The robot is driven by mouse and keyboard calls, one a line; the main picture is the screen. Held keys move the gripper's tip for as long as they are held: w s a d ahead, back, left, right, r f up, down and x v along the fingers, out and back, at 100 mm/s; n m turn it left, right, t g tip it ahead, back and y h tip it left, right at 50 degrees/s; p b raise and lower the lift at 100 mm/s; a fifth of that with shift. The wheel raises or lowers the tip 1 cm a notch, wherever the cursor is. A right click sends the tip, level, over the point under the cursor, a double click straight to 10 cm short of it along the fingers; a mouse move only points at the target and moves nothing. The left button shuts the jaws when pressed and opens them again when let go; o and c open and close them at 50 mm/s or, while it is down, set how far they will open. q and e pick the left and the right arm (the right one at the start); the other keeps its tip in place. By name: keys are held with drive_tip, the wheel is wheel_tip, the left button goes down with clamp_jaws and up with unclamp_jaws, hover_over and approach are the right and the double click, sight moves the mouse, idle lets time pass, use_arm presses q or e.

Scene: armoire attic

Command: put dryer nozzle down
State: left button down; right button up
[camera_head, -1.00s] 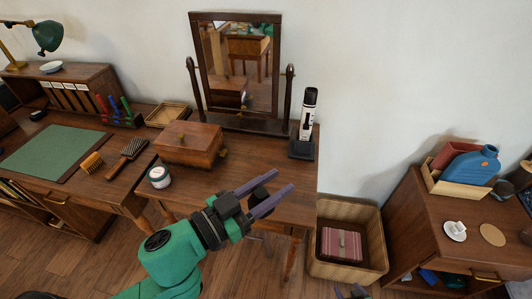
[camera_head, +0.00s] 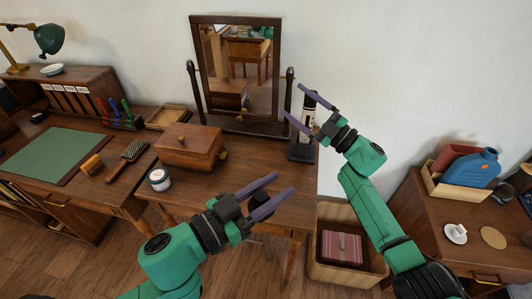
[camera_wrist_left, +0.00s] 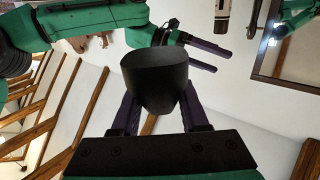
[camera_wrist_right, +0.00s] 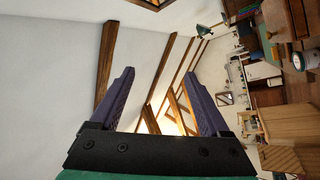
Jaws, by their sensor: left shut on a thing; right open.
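The black dryer nozzle (camera_wrist_left: 155,78) is held between the fingers of my left gripper in the left wrist view. My left gripper (camera_head: 282,184) is shut on it above the front right of the dressing table (camera_head: 235,175). My right gripper (camera_head: 292,100) is open and empty. In the head view it shows in front of the mirror's right post and the tall black and white item (camera_head: 307,122) in a dark stand (camera_head: 302,151). I cannot tell whether it touches them.
A wooden box (camera_head: 190,146) and a small jar (camera_head: 159,179) stand on the dressing table, with the mirror (camera_head: 238,70) behind. A wicker basket (camera_head: 318,272) stands on the floor to the right. Bare tabletop lies between the box and the dark stand.

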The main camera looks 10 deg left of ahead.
drive_tip(key=s+a+r+n+g+h, duration=0.1)
drive_tip(key=s+a+r+n+g, duration=0.8)
drive_tip(key=s+r+n+g, duration=0.4)
drive_tip(key=n+t+h, duration=0.5)
drive_tip(key=n+h, duration=0.4)
drive_tip(key=h, duration=0.9)
hover_over(260, 195)
drive_tip(key=s+d, duration=0.1)
wheel_tip(260, 195, down, 6)
drive_tip(key=f, duration=0.8)
drive_tip(key=w+a+f, duration=0.1)
drive_tip(key=f, duration=0.3)
